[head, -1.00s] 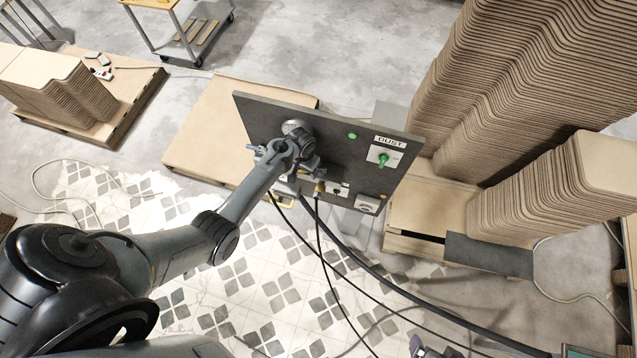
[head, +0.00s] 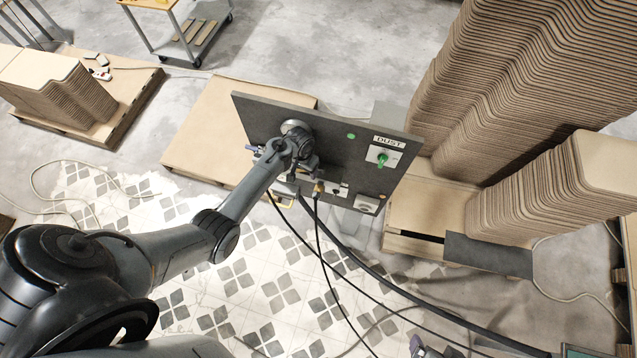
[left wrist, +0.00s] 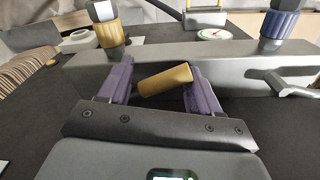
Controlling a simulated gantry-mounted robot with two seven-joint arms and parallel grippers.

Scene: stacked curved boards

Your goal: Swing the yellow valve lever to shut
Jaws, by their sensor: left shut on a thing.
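The yellow valve lever (left wrist: 165,79) shows in the left wrist view as a short yellow cylinder, slightly tilted, between two purple fingers. In the head view my left gripper (head: 305,168) is at the lower left part of the dark upright panel (head: 330,142), and the lever is hidden behind my wrist. A small purple and dark piece at the bottom edge looks like the tip of my right gripper (head: 420,349); its jaws cannot be made out.
A grey bar (left wrist: 215,60) crosses behind the lever, with a brass fitting (left wrist: 110,35) and a blue fitting (left wrist: 280,25) nearby. A green DUST switch (head: 382,159) is at the panel's right. Black hoses (head: 345,262) hang below. Tall board stacks (head: 520,75) stand to the right.

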